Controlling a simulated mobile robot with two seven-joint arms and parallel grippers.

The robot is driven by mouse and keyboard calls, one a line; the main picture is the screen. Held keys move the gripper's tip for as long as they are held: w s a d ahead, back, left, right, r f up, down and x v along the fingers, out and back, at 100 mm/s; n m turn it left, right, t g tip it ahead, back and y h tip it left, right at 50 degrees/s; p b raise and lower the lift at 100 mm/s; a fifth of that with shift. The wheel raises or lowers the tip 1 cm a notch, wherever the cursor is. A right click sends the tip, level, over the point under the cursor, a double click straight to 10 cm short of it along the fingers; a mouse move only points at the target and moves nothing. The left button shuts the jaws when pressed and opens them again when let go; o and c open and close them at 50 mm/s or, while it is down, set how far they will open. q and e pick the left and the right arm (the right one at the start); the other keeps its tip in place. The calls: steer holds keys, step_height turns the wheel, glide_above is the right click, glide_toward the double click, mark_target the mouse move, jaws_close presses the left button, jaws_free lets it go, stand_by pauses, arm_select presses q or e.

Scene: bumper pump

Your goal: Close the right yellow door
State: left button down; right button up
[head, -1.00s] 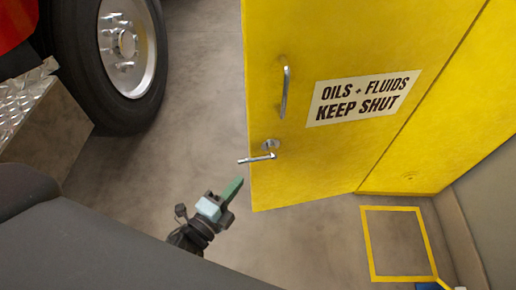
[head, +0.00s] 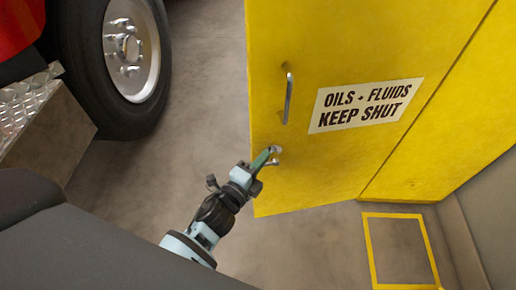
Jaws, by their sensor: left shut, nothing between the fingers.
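The yellow door (head: 300,180) stands ajar at an angle to the yellow cabinet (head: 425,178), its free edge toward the left. It carries a vertical silver pull handle (head: 289,95), a sign (head: 366,104) reading "OILS + FLUIDS KEEP SHUT" and a small silver lever latch (head: 276,151). My left gripper (head: 265,159) is shut and empty, with its green fingertips at the latch, hiding most of the lever. I cannot tell whether they touch it. My right gripper is not in view.
A large black tyre with a silver wheel (head: 130,50) and a tread-plate step (head: 35,105) stand at the left. Concrete floor (head: 190,90) lies clear between wheel and door. A yellow floor outline (head: 370,250) and a grey wall (head: 485,215) are at the lower right.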

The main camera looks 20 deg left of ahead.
mark_target(265, 140)
arm_select(q)
steer(key=shift+w+a, duration=0.55)
steer(key=shift+w, duration=0.2)
steer(key=shift+w+a, duration=0.5)
steer(key=shift+w, duration=0.2)
steer(key=shift+w+a, duration=0.1)
